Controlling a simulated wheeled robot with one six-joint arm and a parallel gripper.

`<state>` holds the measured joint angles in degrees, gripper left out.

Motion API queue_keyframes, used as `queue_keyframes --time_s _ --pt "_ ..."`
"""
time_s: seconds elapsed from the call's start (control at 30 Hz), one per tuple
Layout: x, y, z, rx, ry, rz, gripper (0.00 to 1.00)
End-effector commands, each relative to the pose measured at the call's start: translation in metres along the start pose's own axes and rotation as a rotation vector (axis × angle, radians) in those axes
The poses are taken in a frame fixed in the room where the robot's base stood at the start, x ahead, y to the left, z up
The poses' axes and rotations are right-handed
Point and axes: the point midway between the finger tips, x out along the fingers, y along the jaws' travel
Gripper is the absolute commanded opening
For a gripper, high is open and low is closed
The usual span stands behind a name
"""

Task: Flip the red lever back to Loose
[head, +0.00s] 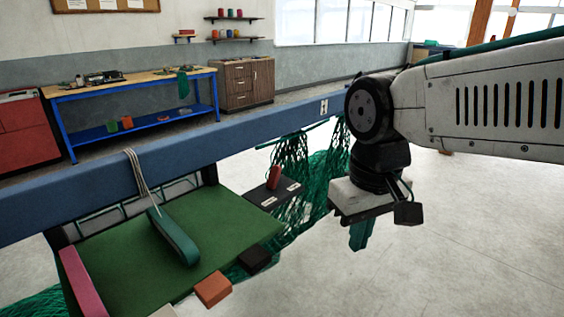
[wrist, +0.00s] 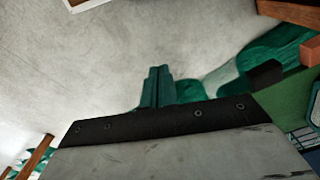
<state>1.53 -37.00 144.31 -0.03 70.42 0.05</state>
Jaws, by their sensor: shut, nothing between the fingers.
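The red lever (head: 274,177) stands up from a dark plate (head: 262,194) beside the blue beam, in front of hanging green net. It leans slightly right in the head view. Two small white labels are on the plate, too small to read, so I cannot tell which one the lever favours. My gripper (head: 361,240) is right of the lever and apart from it, pointing down. Its teal fingers are shut and empty; they also show together in the wrist view (wrist: 157,88). I cannot make out the lever in the wrist view.
A blue beam (head: 100,189) crosses behind the lever. A green board (head: 120,265) at left holds a teal net needle (head: 174,238). An orange block (head: 213,290) and a black block (head: 254,259) sit at its edge. Green net (head: 318,190) hangs between lever and gripper. Floor at right is clear.

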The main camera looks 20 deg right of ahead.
Motion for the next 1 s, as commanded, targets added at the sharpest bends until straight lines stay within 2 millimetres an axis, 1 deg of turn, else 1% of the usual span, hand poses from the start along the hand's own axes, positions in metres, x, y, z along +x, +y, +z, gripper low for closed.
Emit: queue_keyframes --time_s 0.03,0.17,0.37,0.57,0.6,0.73,0.8,0.83,0.9,1.0 --pt "-0.003 0.001 -0.013 0.012 -0.02 -0.003 0.0" --pt "-0.015 0.004 -0.052 0.089 -0.058 -0.015 0.0" --pt "-0.031 0.01 -0.12 0.29 -0.106 -0.032 0.0" --pt "-0.044 0.018 -0.196 0.563 -0.149 -0.047 0.0" --pt "-0.046 0.02 -0.211 0.626 -0.155 -0.049 0.0" --pt "-0.059 0.024 -0.258 0.851 -0.168 -0.059 0.0" --pt "-0.07 0.024 -0.272 0.955 -0.164 -0.066 0.0" --pt "-0.076 0.023 -0.276 0.993 -0.159 -0.07 0.0" --pt "-0.086 0.022 -0.278 1.064 -0.155 -0.075 0.0" --pt "-0.086 0.021 -0.276 1.127 -0.168 -0.069 0.0"
